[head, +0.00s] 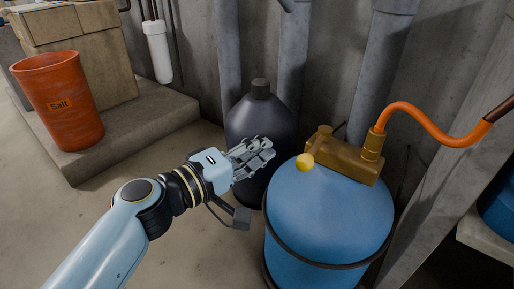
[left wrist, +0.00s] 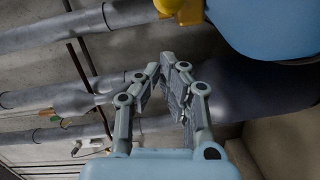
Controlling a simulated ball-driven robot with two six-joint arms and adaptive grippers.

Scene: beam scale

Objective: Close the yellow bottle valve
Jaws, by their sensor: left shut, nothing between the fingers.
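A blue gas bottle (head: 330,226) stands right of centre in the head view, with a brass valve block (head: 345,158) on top. A yellow knob (head: 304,161) sits on the near left end of the valve. In the left wrist view the blue bottle (left wrist: 270,25) fills the upper right, with part of the yellow valve (left wrist: 182,8) at the top edge. My left gripper (head: 268,150) is just left of the yellow knob, apart from it, in front of the dark bottle. Its fingers (left wrist: 172,66) are shut and empty. My right gripper is not in view.
A dark grey bottle (head: 258,120) stands behind my left gripper. An orange hose (head: 430,128) runs from the valve to the right. A red Salt bin (head: 62,105) stands at the left by a concrete ledge (head: 150,128). Grey pipes (head: 382,70) line the wall.

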